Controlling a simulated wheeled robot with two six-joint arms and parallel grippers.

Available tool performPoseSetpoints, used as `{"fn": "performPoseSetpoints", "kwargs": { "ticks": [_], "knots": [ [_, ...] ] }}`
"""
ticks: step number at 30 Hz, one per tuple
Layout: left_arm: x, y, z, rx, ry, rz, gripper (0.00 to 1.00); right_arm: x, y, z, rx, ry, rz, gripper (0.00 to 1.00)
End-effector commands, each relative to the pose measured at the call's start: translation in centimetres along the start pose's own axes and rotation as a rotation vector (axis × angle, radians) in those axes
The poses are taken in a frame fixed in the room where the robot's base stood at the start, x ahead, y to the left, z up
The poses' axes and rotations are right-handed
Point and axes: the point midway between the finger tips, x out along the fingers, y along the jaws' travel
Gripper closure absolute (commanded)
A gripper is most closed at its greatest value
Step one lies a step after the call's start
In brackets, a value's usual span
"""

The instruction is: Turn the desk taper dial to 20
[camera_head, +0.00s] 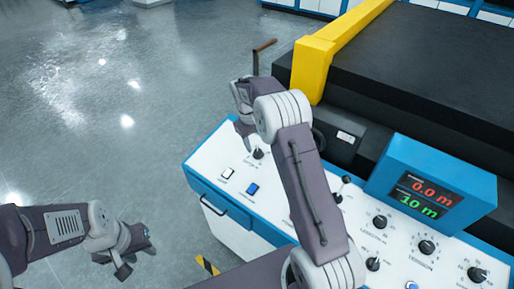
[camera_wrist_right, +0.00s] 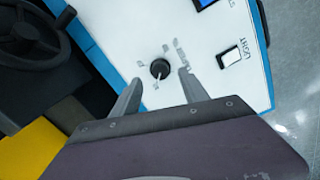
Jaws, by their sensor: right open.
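A small black dial (camera_wrist_right: 160,68) with marks around it sits on the white desk panel in the right wrist view. It also shows in the head view (camera_head: 257,153), near the panel's left end. Its label is too small to read, so I cannot tell if it is the taper dial, nor its setting. My right gripper (camera_wrist_right: 160,82) is open, its fingertips apart on either side of the dial in the picture; contact is not visible. It also shows in the head view (camera_head: 248,133). My left gripper (camera_head: 133,257) hangs over the floor, away from the desk.
White (camera_head: 228,173) and blue (camera_head: 252,188) switches sit near the dial. A joystick (camera_head: 342,186), more dials (camera_head: 427,246) and a blue display (camera_head: 430,175) reading 0.0 m and 10 m are further right. A yellow-ended machine (camera_head: 312,68) stands behind.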

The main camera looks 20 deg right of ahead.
Motion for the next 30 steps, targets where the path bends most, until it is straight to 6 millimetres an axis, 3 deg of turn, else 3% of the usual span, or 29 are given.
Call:
{"fn": "performPoseSetpoints", "kwargs": {
  "ticks": [7,17,18,23,24,30],
  "knots": [
    [-1.0,0.0,-0.1,0.0,0.001,0.0,0.64,4.4,0.0,0.1,0.001,-0.003,-0.002,0.48],
    [-1.0,0.0,-0.1,0.0,0.0,0.0,0.64,5.4,0.0,0.1,0.001,0.0,-0.001,0.48],
    [-1.0,0.0,-0.1,0.0,0.0,0.0,0.64,5.4,0.0,0.1,0.001,0.0,-0.001,0.51],
    [-1.0,0.0,-0.1,0.0,0.001,0.0,0.64,5.4,0.0,0.0,0.001,0.001,-0.001,0.95],
    [-1.0,0.0,-0.1,0.0,0.001,0.0,0.64,5.4,0.0,0.0,0.001,0.001,-0.001,1.0],
    [-1.0,0.0,-0.1,0.0,0.0,0.0,0.64,5.3,0.0,0.0,0.007,0.001,-0.001,1.0]
  ]
}}
